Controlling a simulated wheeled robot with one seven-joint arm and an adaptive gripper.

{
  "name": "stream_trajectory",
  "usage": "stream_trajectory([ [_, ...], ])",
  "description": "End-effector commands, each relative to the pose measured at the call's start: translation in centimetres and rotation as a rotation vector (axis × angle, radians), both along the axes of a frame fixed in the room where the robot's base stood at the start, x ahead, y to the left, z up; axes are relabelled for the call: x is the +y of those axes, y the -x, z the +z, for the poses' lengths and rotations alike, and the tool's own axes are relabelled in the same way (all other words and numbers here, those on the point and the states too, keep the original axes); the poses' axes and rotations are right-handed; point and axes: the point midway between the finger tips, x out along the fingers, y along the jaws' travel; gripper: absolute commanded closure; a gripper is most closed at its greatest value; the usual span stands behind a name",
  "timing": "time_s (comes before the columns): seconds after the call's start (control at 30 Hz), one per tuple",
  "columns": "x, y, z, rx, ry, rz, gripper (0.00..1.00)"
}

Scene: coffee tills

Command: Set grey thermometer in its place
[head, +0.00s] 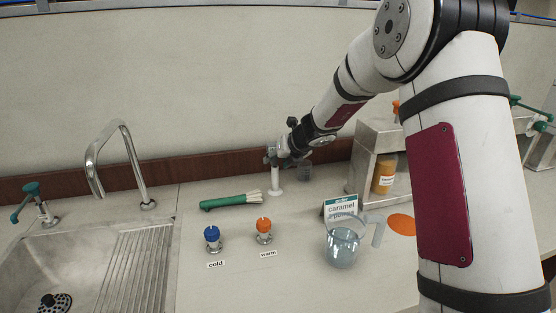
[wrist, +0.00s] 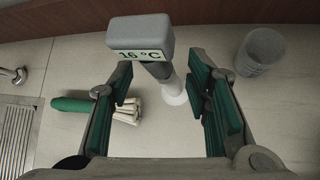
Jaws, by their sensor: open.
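The grey thermometer (wrist: 140,34) has a boxy head with a display reading 16 °C, seen large at the top of the wrist view. Its stem runs down toward a pale round base on the counter. In the head view the white stem and base (head: 276,183) stand upright near the back wall, with the head partly hidden by my gripper. My gripper (wrist: 161,76) is open, with its green-padded fingers on either side of the stem in the wrist view. It also shows at the thermometer in the head view (head: 291,151). I cannot tell whether a finger touches the stem.
A green-handled brush (head: 232,201) lies left of the thermometer. A grey cup (wrist: 261,50) stands to the right. The sink (head: 85,262) is at left.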

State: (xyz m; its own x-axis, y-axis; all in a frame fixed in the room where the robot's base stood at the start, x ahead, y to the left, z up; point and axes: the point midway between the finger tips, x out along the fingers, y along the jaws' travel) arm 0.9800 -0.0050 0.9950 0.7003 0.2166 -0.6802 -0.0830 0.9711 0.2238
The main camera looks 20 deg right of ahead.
Motion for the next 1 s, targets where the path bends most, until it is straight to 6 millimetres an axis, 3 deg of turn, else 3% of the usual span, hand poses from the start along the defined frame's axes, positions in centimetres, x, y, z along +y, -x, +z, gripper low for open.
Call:
stream_trajectory([
  [0.27,-0.4,1.2,1.4,-0.002,0.003,0.001,0.56],
  [0.73,-2.2,7.3,7.2,-0.002,0.001,0.001,0.56],
  [1.0,-2.6,8.4,8.1,0.0,0.001,0.001,0.56],
])
